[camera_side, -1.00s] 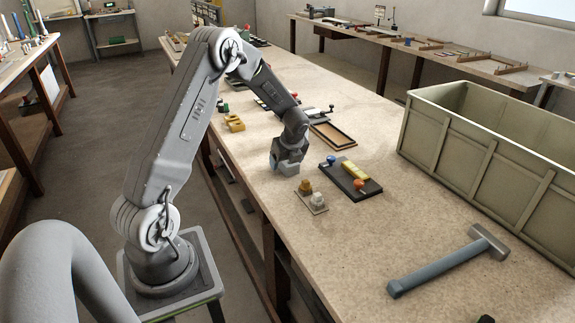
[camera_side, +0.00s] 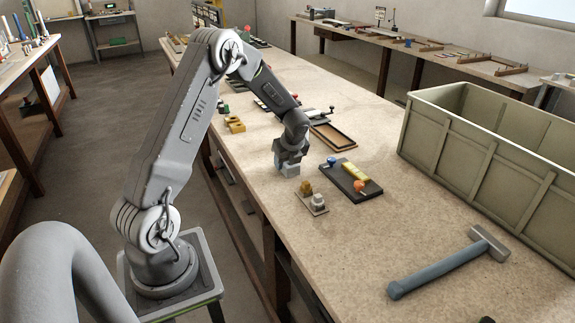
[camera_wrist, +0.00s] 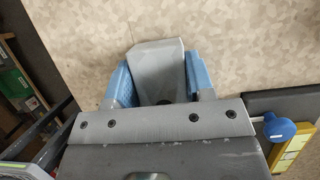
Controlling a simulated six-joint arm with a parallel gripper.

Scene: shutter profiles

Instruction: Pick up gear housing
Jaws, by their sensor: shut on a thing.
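The gear housing appears to be the light grey block (camera_wrist: 158,68) between my gripper's two blue fingers in the wrist view. In the side view the grey block (camera_side: 290,170) shows under my gripper (camera_side: 288,158), close to the tabletop; whether it touches the table I cannot tell. My gripper (camera_wrist: 158,80) is shut on this block, one finger against each side. The block's rear part is hidden by the gripper body in the wrist view.
A black board (camera_side: 350,180) with a yellow bar and blue and orange knobs lies right of my gripper. A small plate (camera_side: 313,203) with brass and grey parts stands nearer the camera. A hammer (camera_side: 440,267) and a large green crate (camera_side: 480,165) are further right.

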